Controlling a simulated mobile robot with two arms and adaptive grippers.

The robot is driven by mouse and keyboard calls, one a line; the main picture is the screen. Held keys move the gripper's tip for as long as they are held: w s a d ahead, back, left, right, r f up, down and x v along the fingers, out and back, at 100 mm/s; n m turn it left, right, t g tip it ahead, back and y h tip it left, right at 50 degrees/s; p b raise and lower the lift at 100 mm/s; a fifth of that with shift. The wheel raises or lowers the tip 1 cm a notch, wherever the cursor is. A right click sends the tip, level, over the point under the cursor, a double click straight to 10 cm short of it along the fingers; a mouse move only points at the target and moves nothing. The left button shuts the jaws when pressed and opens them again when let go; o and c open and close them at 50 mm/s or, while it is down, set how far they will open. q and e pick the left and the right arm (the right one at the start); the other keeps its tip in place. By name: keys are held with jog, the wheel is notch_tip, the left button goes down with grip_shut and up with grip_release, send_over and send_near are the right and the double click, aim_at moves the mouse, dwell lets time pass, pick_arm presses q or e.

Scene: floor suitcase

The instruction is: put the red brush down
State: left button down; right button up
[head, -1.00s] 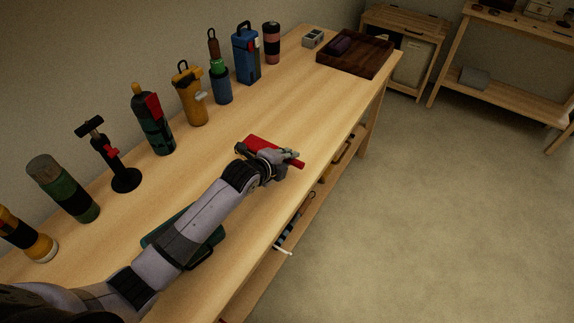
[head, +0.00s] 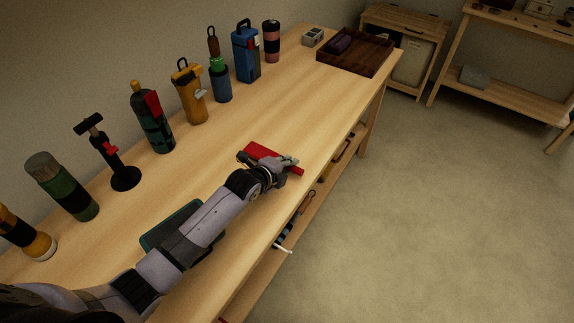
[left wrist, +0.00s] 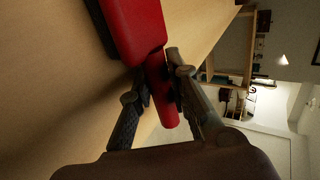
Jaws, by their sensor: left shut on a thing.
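The red brush (head: 262,150) is low over or on the wooden bench top (head: 240,118); I cannot tell if it touches. Its wide red block points to the far left and its handle to the right. My left gripper (head: 280,163) is shut on the handle. In the left wrist view the brush (left wrist: 135,25) runs from the top edge down between the two fingers of the left gripper (left wrist: 160,88), with its dark underside facing the wood. My right gripper is not in view.
Several bottles and tools stand along the wall side, including a black stand (head: 115,165) and a yellow container (head: 188,95). A dark wooden tray (head: 372,62) is at the far end. A teal flat item (head: 160,235) lies partly under my arm. The bench middle is clear.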

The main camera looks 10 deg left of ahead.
pick_arm(q)
jog(key=c, duration=1.8)
grip_release()
jog(key=shift+s+f, duration=0.1)
jog(key=shift+f, duration=0.1)
jog(key=shift+r, duration=0.1)
jog(key=shift+r, duration=0.3)
jog(key=v, duration=1.2)
jog(key=shift+r+p, duration=0.4)
jog(key=shift+p, duration=0.05)
